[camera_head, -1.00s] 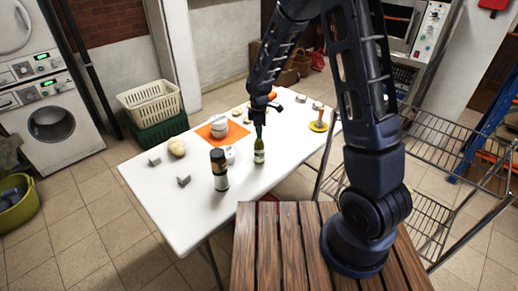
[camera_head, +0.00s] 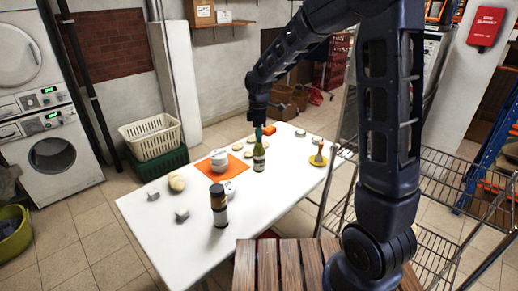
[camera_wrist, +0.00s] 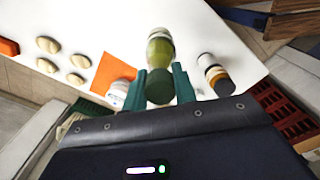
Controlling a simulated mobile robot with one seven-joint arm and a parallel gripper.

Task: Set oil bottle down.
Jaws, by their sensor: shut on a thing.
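The oil bottle (camera_head: 259,160) is a green bottle with a pale label. My gripper (camera_head: 258,133) is shut on its top end, and the bottle hangs upright below it. In the wrist view the bottle (camera_wrist: 160,50) sits between the two green fingers of my gripper (camera_wrist: 159,86). The bottle is over the white table (camera_head: 170,235), right of the orange mat (camera_head: 208,172). I cannot tell whether its base touches the tabletop.
A dark-topped jar (camera_head: 218,203) stands nearer on the table. A white jar (camera_head: 219,161) stands on the mat.

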